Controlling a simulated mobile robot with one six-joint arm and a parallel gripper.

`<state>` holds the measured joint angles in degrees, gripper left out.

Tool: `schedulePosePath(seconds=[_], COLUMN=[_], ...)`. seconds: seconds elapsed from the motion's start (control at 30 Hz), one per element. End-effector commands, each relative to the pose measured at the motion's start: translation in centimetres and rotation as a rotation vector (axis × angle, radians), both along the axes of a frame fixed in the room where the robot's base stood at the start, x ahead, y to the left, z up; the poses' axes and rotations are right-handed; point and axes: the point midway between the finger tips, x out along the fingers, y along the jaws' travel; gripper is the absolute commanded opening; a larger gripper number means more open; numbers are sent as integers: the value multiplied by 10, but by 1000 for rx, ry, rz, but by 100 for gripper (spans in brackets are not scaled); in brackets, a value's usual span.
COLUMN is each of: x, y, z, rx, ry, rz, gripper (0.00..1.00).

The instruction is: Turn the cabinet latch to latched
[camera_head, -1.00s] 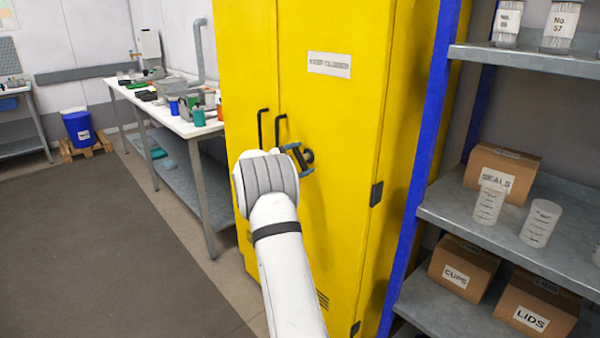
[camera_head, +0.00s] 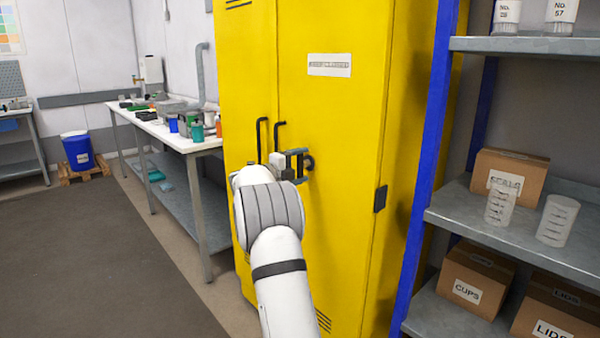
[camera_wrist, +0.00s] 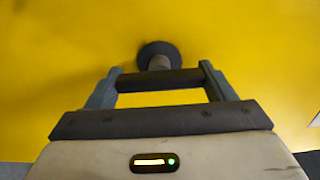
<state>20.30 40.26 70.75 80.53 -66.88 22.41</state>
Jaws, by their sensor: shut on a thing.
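The yellow cabinet (camera_head: 335,120) stands upright with its doors closed and two dark bar handles on the front. The latch (camera_head: 308,162) is a dark round boss on the right door, partly hidden by my gripper. In the wrist view its round base (camera_wrist: 158,53) stands out from the yellow door, with a dark bar (camera_wrist: 160,80) lying about level across the picture. My gripper (camera_head: 297,164) is at the latch; in the wrist view its two fingers (camera_wrist: 158,86) close on the ends of that bar. Which latch position this is, I cannot tell.
A blue-posted shelf (camera_head: 490,240) with boxes and clear cups stands close on the right. A white-topped bench (camera_head: 165,122) with small items is at the left of the cabinet. The grey floor mat (camera_head: 90,250) at left is clear.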

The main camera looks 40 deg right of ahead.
Motion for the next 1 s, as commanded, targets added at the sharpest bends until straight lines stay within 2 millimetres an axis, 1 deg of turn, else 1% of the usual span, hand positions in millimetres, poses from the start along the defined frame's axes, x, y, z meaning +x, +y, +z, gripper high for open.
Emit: schedulePosePath(seconds=[0.53, 0.57, 0.6, 0.8, 0.83, 1.0], x=[-1, -1, -1, -1, -1, 0], y=[-1, -1, -1, -1, -1, -1], z=[-1, -1, -1, -1, -1, -1], rx=[4, 4, 4, 3, 3, 3], ry=[-27, -27, -27, -26, -26, -25], rz=[-3, -3, -3, -2, -2, -1], gripper=[54, 77, 80, 97, 98, 98])
